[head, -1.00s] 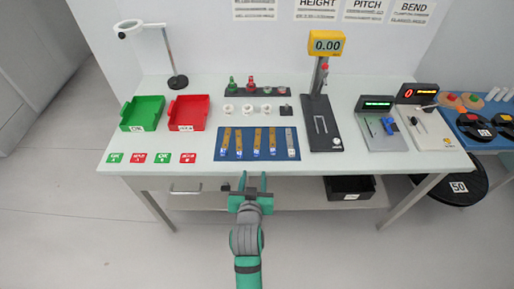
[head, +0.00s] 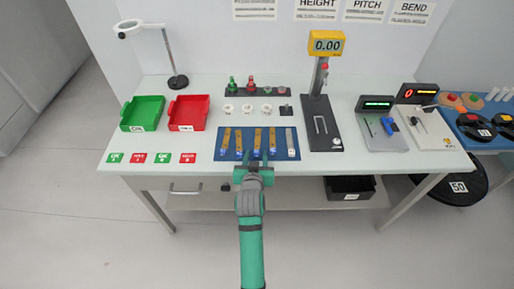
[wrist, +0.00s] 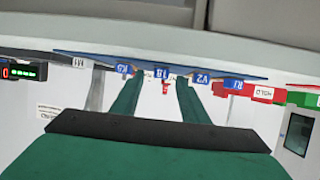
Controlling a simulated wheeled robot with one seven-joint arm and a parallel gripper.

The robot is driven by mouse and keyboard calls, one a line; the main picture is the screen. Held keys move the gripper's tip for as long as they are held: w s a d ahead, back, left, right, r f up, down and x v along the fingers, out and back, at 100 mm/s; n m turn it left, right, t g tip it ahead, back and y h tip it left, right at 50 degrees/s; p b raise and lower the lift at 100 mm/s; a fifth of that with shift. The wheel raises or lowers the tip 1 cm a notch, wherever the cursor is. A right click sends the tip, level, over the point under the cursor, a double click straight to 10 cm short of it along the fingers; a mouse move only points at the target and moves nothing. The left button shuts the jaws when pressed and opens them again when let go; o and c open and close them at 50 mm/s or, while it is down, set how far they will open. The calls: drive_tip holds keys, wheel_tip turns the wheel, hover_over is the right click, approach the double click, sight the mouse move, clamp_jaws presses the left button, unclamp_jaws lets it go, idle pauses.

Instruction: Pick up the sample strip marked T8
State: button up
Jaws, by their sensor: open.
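Several sample strips lie side by side on a blue mat (head: 220,156) at the table's front. Most are tan with blue end labels; the far-right one is grey-white. In the wrist view the labels appear upside down; the middle one (wrist: 161,73) seems to read T8, though it is small. It matches the middle tan strip (head: 257,137) in the head view. My gripper (head: 255,155) is open and empty at the mat's front edge, in line with that strip's labelled end. In the wrist view the label shows between and beyond my fingers (wrist: 158,82).
Green (head: 142,112) and red (head: 188,112) trays stand at left, with marked cards (head: 152,158) before them. A gauge stand (head: 319,125) rises right of the mat. A row of small white parts (head: 248,108) lies behind it. A black bin (head: 350,188) sits below the tabletop.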

drive_tip(key=shift+x, duration=0.75)
drive_tip(key=shift+c, duration=0.6)
clamp_jaws()
